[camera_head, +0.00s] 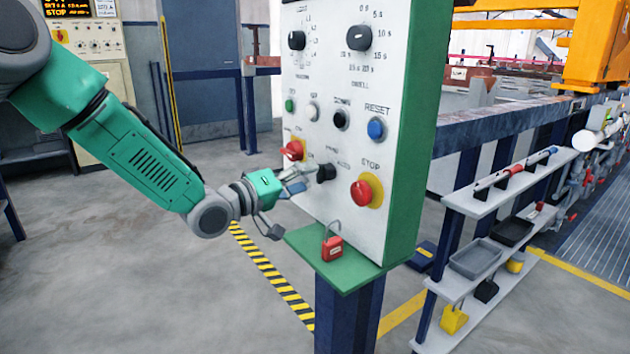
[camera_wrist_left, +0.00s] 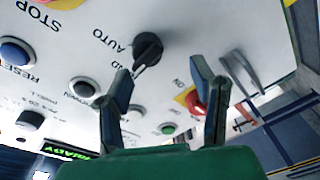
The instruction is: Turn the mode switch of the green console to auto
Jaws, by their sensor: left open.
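The green console (camera_head: 408,150) has a white front panel with knobs and buttons. Its mode switch, a small black knob (camera_head: 326,172), sits low on the panel beside the AUTO label. The knob also shows in the left wrist view (camera_wrist_left: 148,46), with AUTO printed beside it and a second label partly readable. My left gripper (camera_head: 296,180) is just left of the knob, close to the panel. In the left wrist view its fingers (camera_wrist_left: 162,88) are apart and empty, with the knob beyond them. My right gripper is not in view.
A red STOP button (camera_head: 361,193) is right of the knob; a red rotary switch (camera_head: 292,150) is up left, near the gripper. A red padlock (camera_head: 332,249) stands on the green ledge (camera_head: 300,246) below. A shelf rack (camera_head: 478,262) is at right. Floor left is clear.

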